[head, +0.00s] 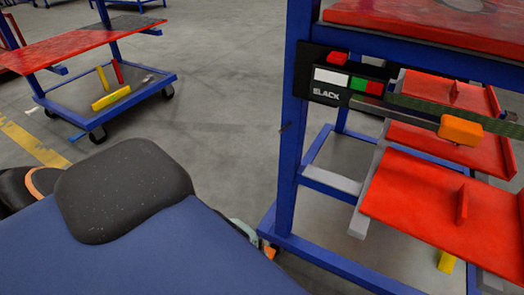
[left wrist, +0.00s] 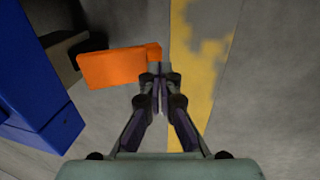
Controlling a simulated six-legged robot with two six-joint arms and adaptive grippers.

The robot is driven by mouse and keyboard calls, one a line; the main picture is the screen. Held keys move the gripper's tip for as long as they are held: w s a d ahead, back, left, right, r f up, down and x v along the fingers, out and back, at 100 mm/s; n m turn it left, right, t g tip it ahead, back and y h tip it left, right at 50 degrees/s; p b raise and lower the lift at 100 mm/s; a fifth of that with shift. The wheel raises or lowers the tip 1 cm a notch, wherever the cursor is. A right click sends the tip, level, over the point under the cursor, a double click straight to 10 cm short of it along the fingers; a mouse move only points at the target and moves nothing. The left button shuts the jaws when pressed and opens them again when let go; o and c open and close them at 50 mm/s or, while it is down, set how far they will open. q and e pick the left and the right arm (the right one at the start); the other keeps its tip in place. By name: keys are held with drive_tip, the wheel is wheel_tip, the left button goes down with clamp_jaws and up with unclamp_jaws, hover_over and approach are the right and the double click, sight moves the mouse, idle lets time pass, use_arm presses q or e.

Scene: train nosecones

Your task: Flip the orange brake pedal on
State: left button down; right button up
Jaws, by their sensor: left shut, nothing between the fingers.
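The orange brake pedal (left wrist: 112,67) fills the upper middle of the left wrist view, beside a blue cart part (left wrist: 35,85). In the head view a small orange patch of it (head: 269,249) shows low on the cart's near corner. My left gripper (left wrist: 159,72) is shut and empty, its fingertips at the pedal's right end. I cannot tell whether they touch it. In the head view only a small grey-green piece near the pedal shows of that gripper. My right gripper is in neither view.
The blue cart (head: 289,150) with red shelves (head: 425,200) stands at right. A black panel (head: 325,95) and an orange block (head: 461,130) are on it. Another cart (head: 70,45) is at far left. Grey floor between them is clear. A yellow stripe (left wrist: 200,70) runs below the gripper.

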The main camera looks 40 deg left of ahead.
use_arm(q)
drive_tip(key=shift+s+f+t+b, duration=0.1)
drive_tip(key=shift+f+t+b, duration=0.35)
drive_tip(key=shift+f, duration=0.45)
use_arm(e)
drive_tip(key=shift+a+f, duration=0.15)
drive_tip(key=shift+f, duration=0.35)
use_arm(q)
drive_tip(key=shift+f, duration=0.1)
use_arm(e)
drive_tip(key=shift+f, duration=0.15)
use_arm(q)
drive_tip(key=shift+s, duration=0.1)
